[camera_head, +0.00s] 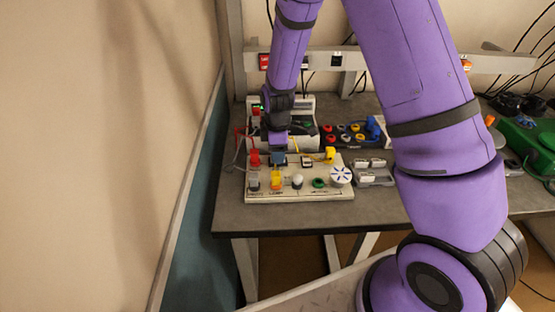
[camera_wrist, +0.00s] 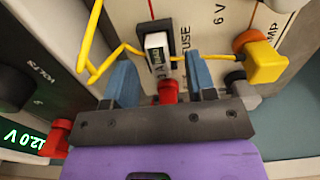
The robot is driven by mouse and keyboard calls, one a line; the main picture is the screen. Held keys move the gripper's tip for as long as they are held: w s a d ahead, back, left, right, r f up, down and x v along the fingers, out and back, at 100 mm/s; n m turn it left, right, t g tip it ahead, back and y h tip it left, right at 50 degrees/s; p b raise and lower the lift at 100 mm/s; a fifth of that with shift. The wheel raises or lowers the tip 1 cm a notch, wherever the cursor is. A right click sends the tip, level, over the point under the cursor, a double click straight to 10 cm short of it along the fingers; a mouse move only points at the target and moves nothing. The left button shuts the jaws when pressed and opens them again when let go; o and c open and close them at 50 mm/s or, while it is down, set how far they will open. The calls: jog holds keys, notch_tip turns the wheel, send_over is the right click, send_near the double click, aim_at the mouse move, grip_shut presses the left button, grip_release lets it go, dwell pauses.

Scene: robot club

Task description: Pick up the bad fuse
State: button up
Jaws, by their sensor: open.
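In the wrist view the fuse (camera_wrist: 157,43) is a small white block with a dark, partly unreadable label. It sits in a black holder beside the printed word FUSE on a pale training board (camera_wrist: 205,20). My gripper (camera_wrist: 161,80) is open, with one blue finger on each side of the fuse's near end, apart from it. A red plug (camera_wrist: 168,91) shows between the fingers. In the head view my gripper (camera_head: 278,157) points down over the back of the board (camera_head: 330,192), and it hides the fuse there.
A yellow plug (camera_wrist: 262,62) is close right of the fingers, and a yellow wire (camera_wrist: 92,45) loops at left. A power supply reading 12.0 V (camera_wrist: 22,137) is close. On the table (camera_head: 230,215), a tray of colored plugs (camera_head: 345,134) and a grey tray (camera_head: 373,178) stand right.

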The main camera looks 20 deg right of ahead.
jog(key=shift+f, duration=0.75)
jog(key=shift+d, duration=0.1)
jog(key=shift+c, duration=0.2)
grip_shut()
jog(key=shift+r, duration=0.15)
